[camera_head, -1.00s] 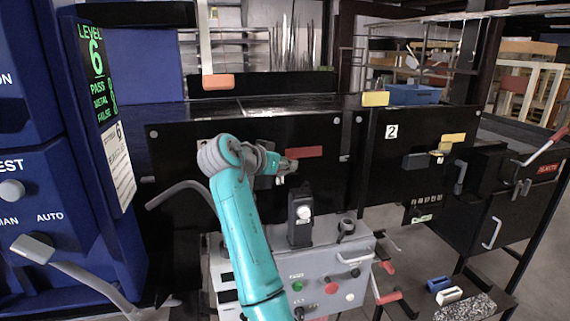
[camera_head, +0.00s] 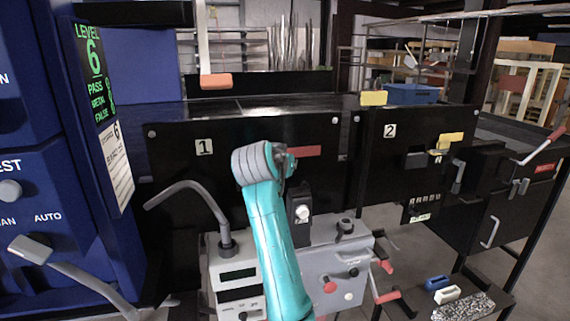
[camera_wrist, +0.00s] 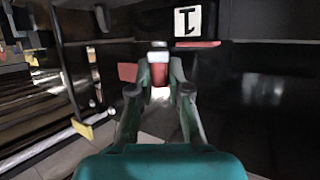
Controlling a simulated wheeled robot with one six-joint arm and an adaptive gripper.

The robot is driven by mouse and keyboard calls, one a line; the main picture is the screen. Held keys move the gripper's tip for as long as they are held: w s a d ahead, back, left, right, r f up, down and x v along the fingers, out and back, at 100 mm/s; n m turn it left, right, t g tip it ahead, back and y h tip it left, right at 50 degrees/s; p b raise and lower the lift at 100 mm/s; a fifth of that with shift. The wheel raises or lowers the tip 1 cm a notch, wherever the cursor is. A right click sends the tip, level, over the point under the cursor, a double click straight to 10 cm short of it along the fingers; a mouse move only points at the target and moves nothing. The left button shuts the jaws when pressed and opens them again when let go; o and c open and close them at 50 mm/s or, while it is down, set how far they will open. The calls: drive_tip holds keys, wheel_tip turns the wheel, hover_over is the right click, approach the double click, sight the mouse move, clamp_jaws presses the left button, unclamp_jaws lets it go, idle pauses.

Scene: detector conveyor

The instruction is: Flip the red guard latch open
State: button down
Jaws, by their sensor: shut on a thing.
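A red bar (camera_head: 318,151) lies across the black panel to the right of the number 1 label; my wrist is close to its left end in the head view. My gripper (camera_head: 291,163) is at the panel there, mostly hidden behind my wrist. In the wrist view my gripper (camera_wrist: 159,82) has its teal and grey fingers closed around a small red piece (camera_wrist: 160,75), which appears to be the red guard latch. A pale block sits just beyond it. The head view does not show the latch's angle clearly.
A black box with a white knob (camera_head: 302,212) stands just below my gripper. A grey control box (camera_head: 330,262) is lower down, with a bent grey hose (camera_head: 190,190) to the left. Panel 2 with a yellow latch (camera_head: 451,140) is at the right.

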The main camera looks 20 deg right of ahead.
drive_tip(key=shift+s+d+n+t+y, duration=0.1)
drive_tip(key=shift+d+n+t+y, duration=0.2)
drive_tip(key=shift+n+y, duration=0.8)
drive_tip(key=shift+s+d+n+t+y, duration=0.1)
drive_tip(key=shift+d+n+t+y, duration=0.2)
drive_tip(key=shift+n+y, duration=0.85)
drive_tip(key=shift+s+d+n+t+y, duration=0.1)
drive_tip(key=shift+d+n+t+y, duration=0.2)
drive_tip(key=shift+n+y, duration=0.8)
drive_tip(key=shift+y, duration=0.25)
drive_tip(key=c, duration=1.4)
unclamp_jaws()
drive_tip(key=v, duration=1.2)
drive_tip(key=shift+f, duration=0.15)
